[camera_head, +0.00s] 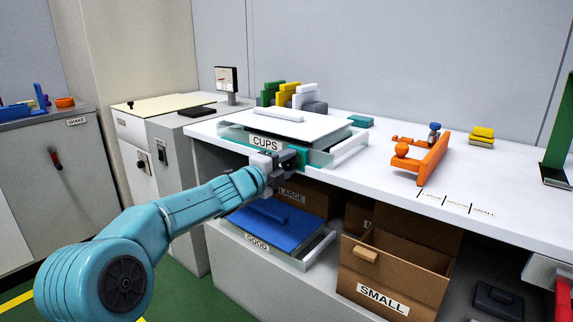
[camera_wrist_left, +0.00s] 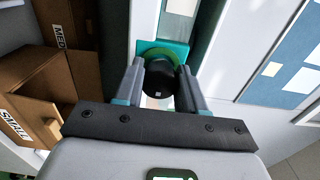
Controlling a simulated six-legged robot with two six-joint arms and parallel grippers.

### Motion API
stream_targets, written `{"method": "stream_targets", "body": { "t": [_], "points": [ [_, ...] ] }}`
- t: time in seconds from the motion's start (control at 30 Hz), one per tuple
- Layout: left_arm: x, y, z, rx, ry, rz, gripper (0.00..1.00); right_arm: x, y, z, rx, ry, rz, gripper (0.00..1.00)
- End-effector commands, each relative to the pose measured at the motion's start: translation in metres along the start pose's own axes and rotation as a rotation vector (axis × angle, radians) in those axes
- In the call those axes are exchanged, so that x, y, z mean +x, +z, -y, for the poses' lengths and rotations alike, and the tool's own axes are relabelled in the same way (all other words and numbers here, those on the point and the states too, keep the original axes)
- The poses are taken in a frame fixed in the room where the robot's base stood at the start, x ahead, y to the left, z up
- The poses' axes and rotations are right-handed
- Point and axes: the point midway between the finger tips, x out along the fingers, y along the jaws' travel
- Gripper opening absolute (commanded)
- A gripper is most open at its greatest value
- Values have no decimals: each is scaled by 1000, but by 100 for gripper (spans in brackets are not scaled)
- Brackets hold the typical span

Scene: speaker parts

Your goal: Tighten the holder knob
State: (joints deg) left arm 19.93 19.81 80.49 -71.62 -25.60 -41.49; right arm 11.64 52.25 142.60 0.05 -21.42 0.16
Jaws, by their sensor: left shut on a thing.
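The holder knob (camera_wrist_left: 158,82) is a dark round knob in front of a green ring on a teal block (camera_wrist_left: 150,47), seen in the left wrist view. My left gripper (camera_wrist_left: 160,88) has its two fingers on either side of the knob and is shut on it. In the head view my left gripper (camera_head: 292,160) is at the front right corner of the CUPS tray (camera_head: 236,133), where the teal holder (camera_head: 318,157) shows behind the fingers. The knob itself is mostly hidden there by the gripper. My right gripper is not in view.
An orange fixture (camera_head: 431,160) stands on the white bench (camera_head: 375,155) to the right. Below are an open SMALL cardboard box (camera_head: 394,271) and the GOOD tray with a blue lid (camera_head: 268,223). The bench between tray and orange fixture is clear.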

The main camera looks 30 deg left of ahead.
Motion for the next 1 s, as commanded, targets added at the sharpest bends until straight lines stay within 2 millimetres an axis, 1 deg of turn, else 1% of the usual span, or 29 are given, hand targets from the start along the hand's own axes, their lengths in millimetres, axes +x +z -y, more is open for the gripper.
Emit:
{"method": "stream_targets", "body": {
  "t": [0.1,0.13,0.17,0.2,0.47,0.57,0.67,0.77,1.0],
  "points": [
    [-1,3,-2,-1,5,6,9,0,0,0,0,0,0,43],
    [-1,3,-2,-1,5,6,49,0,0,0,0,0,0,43],
    [-1,3,-2,-1,5,6,59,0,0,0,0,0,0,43],
    [-1,2,-2,-1,4,6,65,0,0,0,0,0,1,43],
    [-1,1,-1,-2,2,3,65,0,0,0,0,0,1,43],
    [-6,2,0,-2,0,4,65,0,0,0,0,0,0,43],
    [-21,2,0,-2,1,4,65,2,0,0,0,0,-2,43],
    [-45,2,1,-3,1,6,65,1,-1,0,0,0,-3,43],
    [-110,2,2,-1,2,8,65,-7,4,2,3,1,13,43]
  ]
}}
